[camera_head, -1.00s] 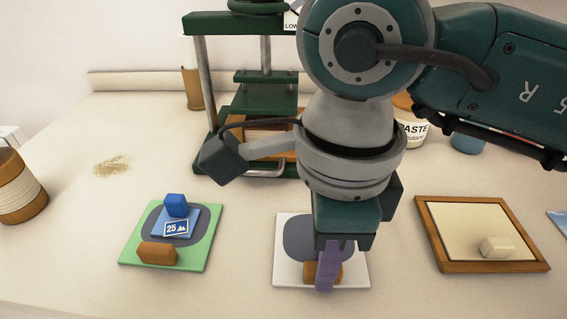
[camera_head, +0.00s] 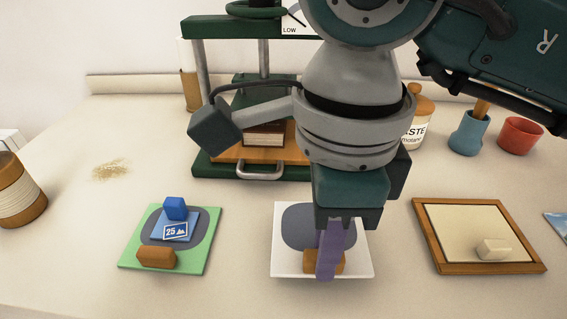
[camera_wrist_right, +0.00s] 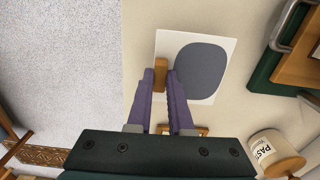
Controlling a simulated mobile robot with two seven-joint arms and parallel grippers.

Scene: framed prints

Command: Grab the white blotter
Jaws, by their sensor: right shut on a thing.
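The white blotter (camera_head: 285,262) is a flat white square with a dark grey rounded patch and a brown block handle (camera_head: 338,262) near its front edge. My right gripper (camera_head: 328,272) reaches down from above, its purple fingers closed on the handle. In the right wrist view, the fingers (camera_wrist_right: 160,78) lie on both sides of the brown handle (camera_wrist_right: 161,66), and the white plate (camera_wrist_right: 226,46) shows beyond them. The blotter looks raised slightly off the table. My left gripper is not in view.
A green blotter (camera_head: 134,257) with a blue block and a "25" card lies to the left. A wooden framed tray (camera_head: 436,247) with a pale block lies to the right. A green press (camera_head: 205,170) stands behind, with a paste jar (camera_head: 413,135), blue pot (camera_head: 468,135) and red pot (camera_head: 520,137).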

